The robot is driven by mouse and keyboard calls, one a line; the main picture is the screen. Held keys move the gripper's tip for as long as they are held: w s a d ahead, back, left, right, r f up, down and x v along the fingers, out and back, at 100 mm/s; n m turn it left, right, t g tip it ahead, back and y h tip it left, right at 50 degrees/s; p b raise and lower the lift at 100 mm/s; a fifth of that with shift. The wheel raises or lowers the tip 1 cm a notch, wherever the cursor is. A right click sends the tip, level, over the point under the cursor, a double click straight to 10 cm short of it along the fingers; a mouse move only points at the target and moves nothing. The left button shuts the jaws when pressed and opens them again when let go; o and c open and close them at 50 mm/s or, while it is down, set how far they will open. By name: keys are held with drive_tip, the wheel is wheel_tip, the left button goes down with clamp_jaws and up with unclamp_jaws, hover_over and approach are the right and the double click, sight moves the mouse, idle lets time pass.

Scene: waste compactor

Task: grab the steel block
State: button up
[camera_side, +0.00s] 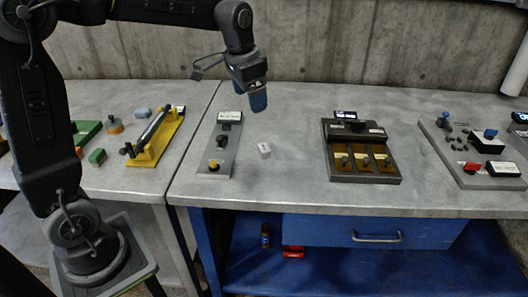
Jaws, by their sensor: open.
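A small light-grey block (264,150), which looks like the steel block, lies on the grey workbench right of the narrow grey panel. My gripper (258,102) hangs above and behind the block, pointing down, with blue fingertips. It is open and apart from the block. The gap between the fingers is hard to see from this side.
The narrow panel (222,150) carries black and yellow knobs. A dark box with yellow bays (361,150) stands to the right. A grey plate with small parts (470,150) lies far right. A yellow stand with a cylinder (156,138) is left. Bench around the block is clear.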

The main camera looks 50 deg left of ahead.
drive_tip(key=w+a+f+m+g, duration=0.2)
drive_tip(key=w+a+f, duration=0.5)
drive_tip(key=w+f, duration=0.4)
hover_over(265, 147)
drive_tip(key=f, duration=0.8)
drive_tip(key=shift+w+d+f, duration=0.2)
drive_tip(key=shift+d+f, duration=0.05)
drive_tip(key=f, duration=0.4)
drive_tip(key=shift+s+a, duration=0.2)
drive_tip(key=shift+s, duration=0.15)
drive_tip(key=shift+f, duration=0.65)
drive_tip(key=shift+c, duration=0.3)
